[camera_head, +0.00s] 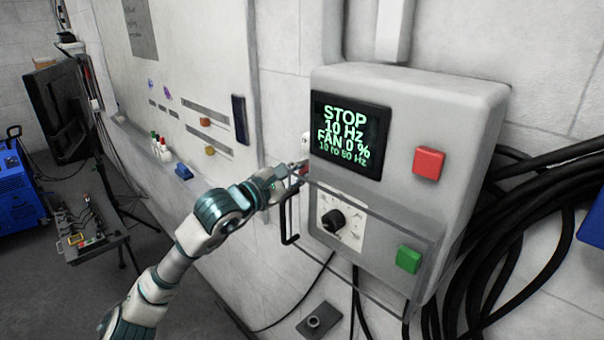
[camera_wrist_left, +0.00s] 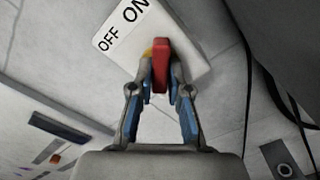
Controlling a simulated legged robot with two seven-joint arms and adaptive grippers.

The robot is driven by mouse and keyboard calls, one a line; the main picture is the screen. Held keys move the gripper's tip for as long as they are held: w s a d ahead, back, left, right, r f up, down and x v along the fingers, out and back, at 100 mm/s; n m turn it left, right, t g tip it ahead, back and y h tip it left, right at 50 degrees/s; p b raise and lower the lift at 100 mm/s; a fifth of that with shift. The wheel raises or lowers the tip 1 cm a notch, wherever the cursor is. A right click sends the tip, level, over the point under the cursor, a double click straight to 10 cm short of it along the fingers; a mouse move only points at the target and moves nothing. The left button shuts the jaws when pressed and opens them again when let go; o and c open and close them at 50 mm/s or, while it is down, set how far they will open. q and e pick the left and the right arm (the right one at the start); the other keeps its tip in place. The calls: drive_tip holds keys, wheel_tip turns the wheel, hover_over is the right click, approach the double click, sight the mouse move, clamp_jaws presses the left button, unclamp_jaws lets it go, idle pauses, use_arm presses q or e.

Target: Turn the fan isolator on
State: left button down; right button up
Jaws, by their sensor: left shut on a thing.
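The fan isolator (camera_wrist_left: 192,62) is a pale box on the wall with a red handle (camera_wrist_left: 160,62) and a label (camera_wrist_left: 122,25) reading OFF and ON. My left gripper (camera_wrist_left: 160,88) is shut on the red handle, with a finger on each side of it. I cannot tell which label word the handle points to. My right gripper is not in view.
The box's screen (camera_head: 350,135) reads STOP, 10 Hz, FAN 0 %. The box carries a red button (camera_head: 428,163), a green button (camera_head: 408,259) and a black knob (camera_head: 333,221) behind a clear cover (camera_head: 375,280). Black cables (camera_head: 530,240) hang at right.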

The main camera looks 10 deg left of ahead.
use_arm(q)
drive_tip(key=shift+w+f, duration=0.1)
drive_tip(key=shift+f, duration=0.25)
drive_tip(key=c, duration=1.1)
unclamp_jaws()
drive_tip(key=shift+w+r, duration=0.1)
drive_tip(key=v, duration=1.2)
drive_tip(key=shift+a, duration=0.1)
